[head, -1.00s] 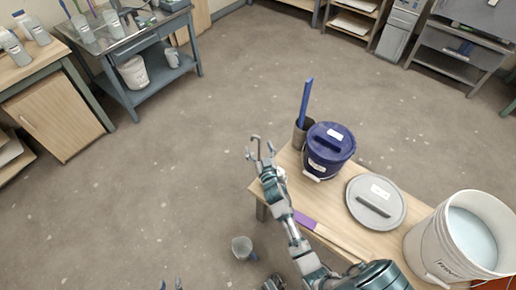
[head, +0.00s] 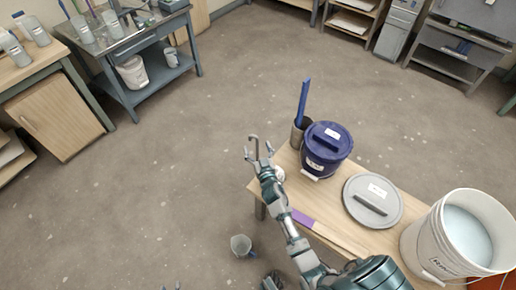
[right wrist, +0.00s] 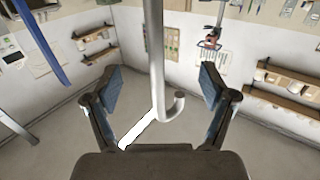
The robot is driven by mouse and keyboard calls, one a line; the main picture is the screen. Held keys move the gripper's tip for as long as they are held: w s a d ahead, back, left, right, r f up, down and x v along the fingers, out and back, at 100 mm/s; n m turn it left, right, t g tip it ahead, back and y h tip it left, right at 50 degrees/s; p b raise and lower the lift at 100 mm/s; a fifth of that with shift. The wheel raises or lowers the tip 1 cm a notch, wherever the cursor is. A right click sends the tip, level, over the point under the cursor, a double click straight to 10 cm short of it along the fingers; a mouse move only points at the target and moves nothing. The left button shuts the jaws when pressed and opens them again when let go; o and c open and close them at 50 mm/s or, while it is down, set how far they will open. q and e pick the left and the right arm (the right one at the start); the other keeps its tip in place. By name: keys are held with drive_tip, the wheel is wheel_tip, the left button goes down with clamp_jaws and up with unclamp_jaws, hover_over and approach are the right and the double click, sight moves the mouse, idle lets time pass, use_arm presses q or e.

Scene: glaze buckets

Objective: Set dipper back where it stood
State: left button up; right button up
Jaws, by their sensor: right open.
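A metal rod with a hooked end, which looks like the dipper's handle (right wrist: 156,60), stands between the spread fingers of my right gripper (right wrist: 160,100) in the right wrist view. The fingers are apart and do not visibly touch it. In the head view the hook (head: 254,140) shows at the tips of my right gripper (head: 260,153), just off the table's left corner. The dipper's bowl cannot be made out.
Floor is clear beyond.

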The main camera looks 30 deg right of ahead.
drive_tip(key=shift+s+a, duration=0.1)
drive_tip(key=shift+s, duration=0.2)
drive_tip(key=shift+s+a, duration=0.15)
drive_tip(key=shift+s, duration=0.2)
drive_tip(key=shift+v, duration=1.05)
use_arm(q)
drive_tip(key=s+a+f+g+y+p, duration=0.1)
drive_tip(key=s+a+f+g, duration=0.1)
drive_tip(key=s, duration=0.4)
drive_tip(key=shift+a+g+p, duration=0.2)
drive_tip(key=shift+g+p, duration=0.1)
drive_tip(key=shift+g, duration=0.5)
use_arm(e)
drive_tip(key=v, duration=1.1)
use_arm(q)
drive_tip(key=shift+s, duration=0.15)
use_arm(e)
drive_tip(key=shift+s+f, duration=0.1)
drive_tip(key=shift+s, duration=0.05)
